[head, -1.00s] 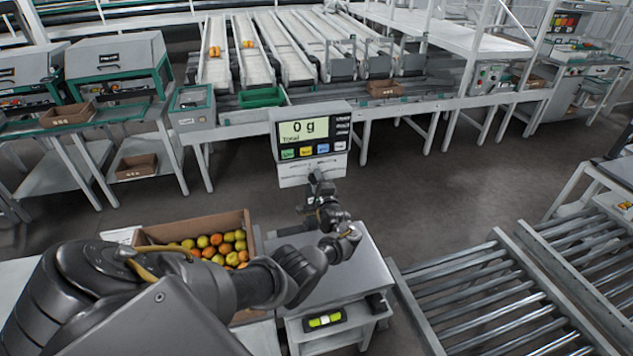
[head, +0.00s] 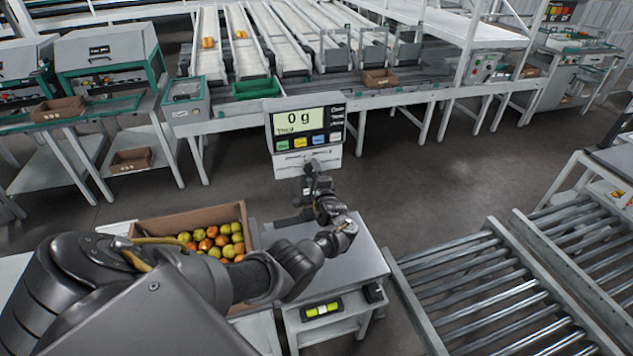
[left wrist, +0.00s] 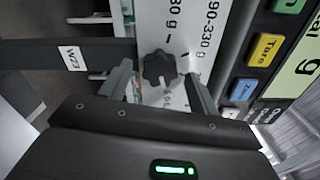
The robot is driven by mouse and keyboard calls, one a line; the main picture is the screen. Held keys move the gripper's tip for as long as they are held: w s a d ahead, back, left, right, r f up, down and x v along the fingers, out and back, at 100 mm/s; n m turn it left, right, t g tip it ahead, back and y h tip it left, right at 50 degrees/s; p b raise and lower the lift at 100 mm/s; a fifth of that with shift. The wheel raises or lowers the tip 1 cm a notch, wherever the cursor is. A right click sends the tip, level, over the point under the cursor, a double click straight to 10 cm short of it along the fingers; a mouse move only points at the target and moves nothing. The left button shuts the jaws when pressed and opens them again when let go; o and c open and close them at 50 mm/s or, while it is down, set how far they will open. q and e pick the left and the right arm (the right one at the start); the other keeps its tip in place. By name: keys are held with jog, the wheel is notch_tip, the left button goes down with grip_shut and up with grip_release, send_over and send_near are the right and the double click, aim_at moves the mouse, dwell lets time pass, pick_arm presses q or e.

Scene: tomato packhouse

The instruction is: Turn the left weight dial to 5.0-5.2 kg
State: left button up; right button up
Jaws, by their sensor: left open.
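A black lobed dial (left wrist: 158,68) sits on a white panel printed with gram ranges in the left wrist view. I cannot tell from its face what value it is set to, nor whether it is the left dial. My left gripper (left wrist: 158,88) is open, with one finger on each side of the dial; contact is not clear. The display reads 0 g. My right gripper is not in view.
A carton of tomatoes (head: 190,216) stands left of the bare metal scale plate (head: 350,272). Roller conveyors (head: 480,290) lie to the right. In the left wrist view, coloured buttons such as the yellow Tare key (left wrist: 263,50) are close to the right finger.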

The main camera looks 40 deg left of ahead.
pick_arm(q)
jog(key=v, duration=1)
jog(key=shift+p, duration=0.35)
